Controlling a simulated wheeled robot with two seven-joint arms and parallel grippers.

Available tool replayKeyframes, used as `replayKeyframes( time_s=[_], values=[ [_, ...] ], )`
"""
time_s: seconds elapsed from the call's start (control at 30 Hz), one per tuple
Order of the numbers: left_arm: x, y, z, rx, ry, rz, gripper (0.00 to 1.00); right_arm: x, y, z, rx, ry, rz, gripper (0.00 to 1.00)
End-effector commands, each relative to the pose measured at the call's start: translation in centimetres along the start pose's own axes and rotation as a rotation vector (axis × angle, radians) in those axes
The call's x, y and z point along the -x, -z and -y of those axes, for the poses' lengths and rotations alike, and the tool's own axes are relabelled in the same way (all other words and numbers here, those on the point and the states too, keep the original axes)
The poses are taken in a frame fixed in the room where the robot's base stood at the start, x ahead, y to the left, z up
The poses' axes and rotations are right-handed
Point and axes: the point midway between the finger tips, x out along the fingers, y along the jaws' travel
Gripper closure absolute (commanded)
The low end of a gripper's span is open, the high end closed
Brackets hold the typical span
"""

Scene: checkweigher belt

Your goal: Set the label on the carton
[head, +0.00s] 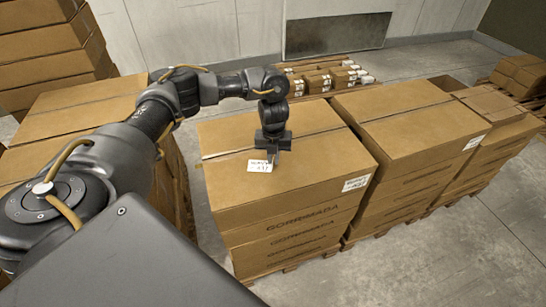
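A white printed label (259,166) shows just above or on the top face of the front carton (315,160), left of its middle. I cannot tell whether it lies flat on the cardboard or is a little above it. My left gripper (272,157) points down over the carton, its fingertips at the label's right edge. The fingers are small and dark, so I cannot tell whether they are shut on the label. My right gripper is not in view.
The carton tops a stack; another label (356,183) is on its right corner. More carton stacks (408,122) stand close on the right, others on the left. A pallet of small boxes (322,79) is behind. Grey floor (440,255) is clear at the lower right.

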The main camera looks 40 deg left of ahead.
Motion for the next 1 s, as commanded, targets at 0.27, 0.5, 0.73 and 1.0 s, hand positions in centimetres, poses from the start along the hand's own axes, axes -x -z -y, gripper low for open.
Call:
replayKeyframes(
  time_s=[0.27,0.5,0.73,1.0],
  values=[
    [0.0,0.0,-0.1,0.001,-0.002,-0.001,0.76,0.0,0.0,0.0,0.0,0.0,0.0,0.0],
    [2.0,-0.1,0.0,-0.001,0.0,0.004,0.76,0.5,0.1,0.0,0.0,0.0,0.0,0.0],
    [6.8,-0.1,0.0,-0.002,0.001,0.006,0.76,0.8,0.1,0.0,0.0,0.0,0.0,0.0],
    [11.1,-0.1,0.0,-0.001,0.0,0.002,0.76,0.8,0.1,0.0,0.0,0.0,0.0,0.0]
  ],
)
